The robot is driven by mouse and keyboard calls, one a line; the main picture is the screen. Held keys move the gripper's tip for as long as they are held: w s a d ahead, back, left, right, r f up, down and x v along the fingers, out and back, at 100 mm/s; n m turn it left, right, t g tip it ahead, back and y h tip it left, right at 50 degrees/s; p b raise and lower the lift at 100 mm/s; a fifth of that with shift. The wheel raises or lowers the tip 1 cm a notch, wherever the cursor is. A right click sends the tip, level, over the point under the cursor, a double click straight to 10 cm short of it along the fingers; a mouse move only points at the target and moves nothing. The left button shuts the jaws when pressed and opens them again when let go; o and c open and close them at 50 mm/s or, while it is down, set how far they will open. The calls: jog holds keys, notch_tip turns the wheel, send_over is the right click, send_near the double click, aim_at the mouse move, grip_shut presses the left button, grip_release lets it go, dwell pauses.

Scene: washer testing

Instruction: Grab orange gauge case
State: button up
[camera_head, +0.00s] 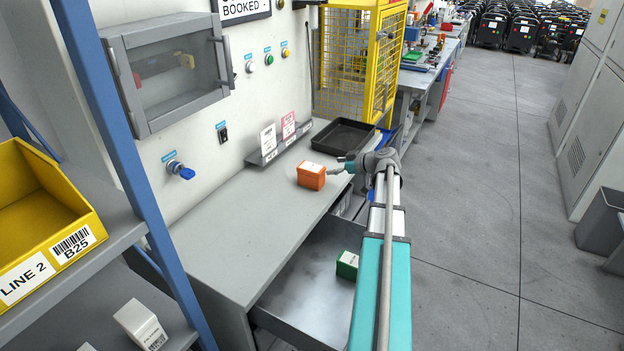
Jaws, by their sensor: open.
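The orange gauge case (311,179), a small box with a white label on top, sits on the grey worktop (225,246) near its right edge. My gripper (338,170) is at the right side of the case, pointing left towards it. The jaws are open and very small in view. I cannot tell whether a fingertip touches the case. My arm reaches up from the bottom of the picture over the bench's right side.
An open drawer (312,300) below the worktop holds a green box (347,264). A black tray (343,136) lies behind the case, with a yellow cage (345,65) beyond. A blue-posted shelf with a yellow bin (35,215) stands left.

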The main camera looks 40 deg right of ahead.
aim_at(313, 167)
jog(key=shift+b+x, duration=0.55)
jog(key=shift+x, duration=1.5)
jog(key=shift+a+b+x, duration=0.15)
jog(key=shift+b+x, duration=0.35)
jog(key=shift+x, duration=0.8)
jog(key=shift+a+b+x, duration=0.1)
jog(key=shift+b+x, duration=0.35)
jog(key=shift+x, duration=0.85)
jog(key=shift+s, duration=0.1)
jog(key=c, duration=1.2)
jog(key=shift+o, duration=0.2)
jog(key=shift+r, duration=0.1)
